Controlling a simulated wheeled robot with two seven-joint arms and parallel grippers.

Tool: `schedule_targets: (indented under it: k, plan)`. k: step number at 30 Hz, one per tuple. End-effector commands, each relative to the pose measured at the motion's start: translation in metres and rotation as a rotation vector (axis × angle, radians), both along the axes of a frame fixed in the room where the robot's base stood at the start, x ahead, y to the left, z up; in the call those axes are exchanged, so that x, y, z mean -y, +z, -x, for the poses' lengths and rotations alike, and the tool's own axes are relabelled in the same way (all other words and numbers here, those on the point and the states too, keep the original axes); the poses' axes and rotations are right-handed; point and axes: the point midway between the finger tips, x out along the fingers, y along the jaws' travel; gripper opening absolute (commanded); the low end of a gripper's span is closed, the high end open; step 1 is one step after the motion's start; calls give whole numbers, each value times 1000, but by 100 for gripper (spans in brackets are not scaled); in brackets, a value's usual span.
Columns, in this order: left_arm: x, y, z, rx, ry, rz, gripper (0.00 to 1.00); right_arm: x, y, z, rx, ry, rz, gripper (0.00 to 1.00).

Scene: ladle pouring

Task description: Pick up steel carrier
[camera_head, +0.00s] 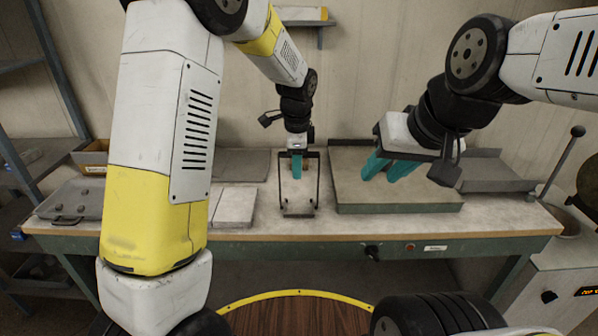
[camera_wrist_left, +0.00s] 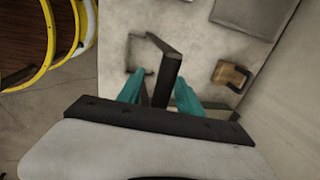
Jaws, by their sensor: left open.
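The steel carrier (camera_head: 298,208) stands upright on the workbench, a narrow frame with two thin uprights and a dark top bar. My left gripper (camera_head: 297,176) is above it at the height of the top bar, pointing down. In the left wrist view the dark bar (camera_wrist_left: 167,75) runs between the teal fingers of my left gripper (camera_wrist_left: 163,95), which stand apart on both sides of it. Contact cannot be made out. My right gripper (camera_head: 384,176) is open and empty above the grey tray, right of the carrier.
The workbench (camera_head: 250,226) has a large raised grey tray (camera_head: 400,195) right of the carrier. Flat grey plates (camera_head: 235,205) lie to its left, with a dark tray (camera_head: 75,200) at the far left. A lever (camera_head: 562,160) rises at the right end.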

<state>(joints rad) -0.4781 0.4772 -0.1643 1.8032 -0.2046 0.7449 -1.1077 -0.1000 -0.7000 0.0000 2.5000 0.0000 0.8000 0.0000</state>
Motion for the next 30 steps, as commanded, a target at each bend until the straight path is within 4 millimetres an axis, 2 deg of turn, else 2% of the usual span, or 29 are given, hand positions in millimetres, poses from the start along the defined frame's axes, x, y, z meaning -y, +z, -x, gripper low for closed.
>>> schedule_targets:
  k: [11,15,18,30]
  plan:
    - [0,-2,0,0,1,0,42,0,0,0,0,0,0,34]
    - [0,-2,0,0,1,0,15,0,0,0,0,0,0,34]
    - [0,-2,0,0,1,0,0,0,0,0,0,0,0,34]
    - [0,-2,0,0,1,0,0,0,0,0,0,0,0,34]
